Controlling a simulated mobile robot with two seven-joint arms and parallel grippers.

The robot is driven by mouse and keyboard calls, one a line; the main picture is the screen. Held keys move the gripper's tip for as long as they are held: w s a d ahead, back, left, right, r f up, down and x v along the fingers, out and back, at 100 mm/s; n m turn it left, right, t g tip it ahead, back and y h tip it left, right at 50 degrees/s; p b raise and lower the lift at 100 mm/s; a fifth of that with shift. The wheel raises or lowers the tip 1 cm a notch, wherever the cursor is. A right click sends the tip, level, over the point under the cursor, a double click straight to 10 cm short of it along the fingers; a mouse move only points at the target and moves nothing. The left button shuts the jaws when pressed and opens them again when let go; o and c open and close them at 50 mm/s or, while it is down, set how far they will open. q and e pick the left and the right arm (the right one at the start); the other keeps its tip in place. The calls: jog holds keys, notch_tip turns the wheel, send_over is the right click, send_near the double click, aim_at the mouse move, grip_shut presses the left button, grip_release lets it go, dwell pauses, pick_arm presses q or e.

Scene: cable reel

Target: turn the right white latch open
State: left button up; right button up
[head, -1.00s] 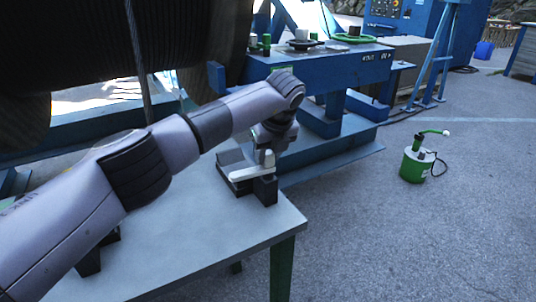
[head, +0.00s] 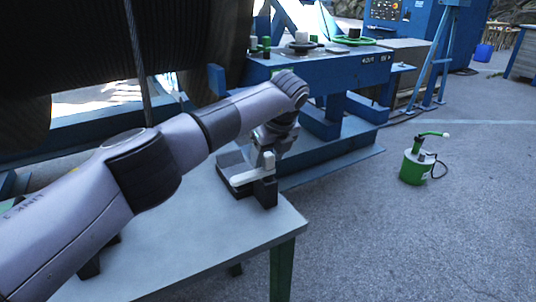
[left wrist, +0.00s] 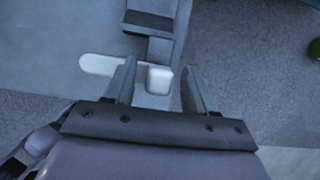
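The white latch (head: 250,176) lies on a dark block at the far right corner of the grey table. It has a flat bar and an upright knob (head: 268,160) at its right end. In the left wrist view the bar (left wrist: 98,65) points left and the knob (left wrist: 158,79) is at its right end. My left gripper (left wrist: 159,68) is open, its two fingers apart on either side of the knob, with a wider gap on the right. In the head view the left gripper (head: 276,138) is just above and behind the knob, its fingertips mostly hidden. My right gripper is not in view.
The grey table (head: 190,245) is mostly bare. A dark block (head: 90,264) shows partly under my left arm. A blue steel bench (head: 340,70) stands behind the table, with a large black reel (head: 70,45) at left. A green pump can (head: 415,166) stands on the floor at right.

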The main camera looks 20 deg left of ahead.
pick_arm(q)
jog(key=v, duration=0.7)
dwell(0.4)
